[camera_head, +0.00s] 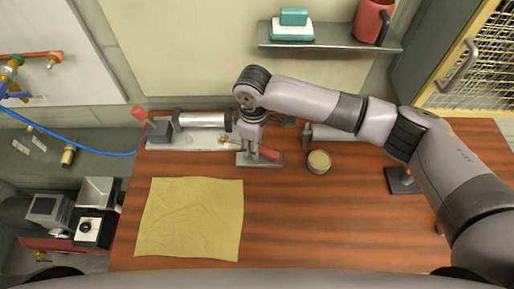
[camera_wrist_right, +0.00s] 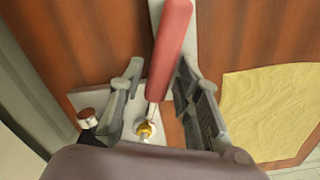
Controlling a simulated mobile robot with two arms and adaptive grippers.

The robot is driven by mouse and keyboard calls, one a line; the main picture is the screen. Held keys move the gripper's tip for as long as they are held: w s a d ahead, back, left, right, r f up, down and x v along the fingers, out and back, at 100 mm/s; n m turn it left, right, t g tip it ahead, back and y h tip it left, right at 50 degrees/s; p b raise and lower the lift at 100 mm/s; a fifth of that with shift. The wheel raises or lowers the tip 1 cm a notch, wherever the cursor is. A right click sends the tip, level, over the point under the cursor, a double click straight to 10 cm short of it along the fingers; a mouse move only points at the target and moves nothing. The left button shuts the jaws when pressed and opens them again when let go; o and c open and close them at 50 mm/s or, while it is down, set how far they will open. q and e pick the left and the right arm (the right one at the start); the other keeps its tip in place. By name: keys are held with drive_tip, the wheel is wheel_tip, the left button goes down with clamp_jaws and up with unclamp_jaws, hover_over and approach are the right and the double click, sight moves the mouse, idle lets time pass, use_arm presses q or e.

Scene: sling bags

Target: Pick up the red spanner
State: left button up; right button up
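A red handle (camera_wrist_right: 170,50) with a thin metal shaft and a brass-coloured end is the likely red spanner; its full shape is hidden. In the head view its red part (camera_head: 268,153) shows low over a small grey plate (camera_head: 262,160), just right of my right gripper (camera_head: 248,153). In the right wrist view, my right gripper (camera_wrist_right: 158,85) is open, with one finger on each side of the handle. The left finger is clearly apart from it; the right finger is close, and I cannot tell if it touches. My left gripper is not in view.
A yellow cloth (camera_head: 190,218) lies at the front left of the wooden table (camera_head: 310,220). A round tin (camera_head: 319,162) stands to the right of the gripper. A grey clamp (camera_head: 160,131) with a red handle is at the back left.

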clamp_jaws()
drive_tip(key=shift+r, duration=0.15)
idle(0.5)
